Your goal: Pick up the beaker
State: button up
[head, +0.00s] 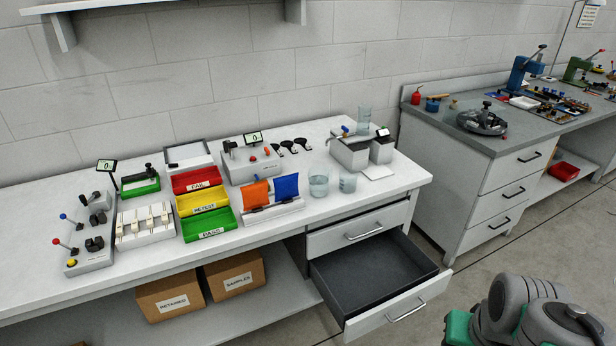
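A small clear beaker (347,183) stands upright on the white bench, near its right front edge. A wider clear glass vessel (319,185) stands just left of it and holds what looks like clear liquid. A tall clear glass vessel (364,119) stands farther back, behind a grey twin-box unit (350,153). I cannot tell for certain which glass vessel the task means. Part of my arm shows at the lower right, well away from the bench top. My gripper is not in view.
An open, empty drawer (397,310) juts out below the beaker's side of the bench (408,184). Blue (286,186) and orange (255,193) pouches sit left of the glassware. Coloured bins (202,201) stand farther left. A grey-topped bench (520,147) stands right.

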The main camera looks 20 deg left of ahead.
aim_at(348, 182)
jog(key=u, duration=0.85)
jog(key=i, duration=0.75)
jog(key=u, duration=1.1)
jog(key=i, duration=0.6)
jog(key=z, duration=0.05)
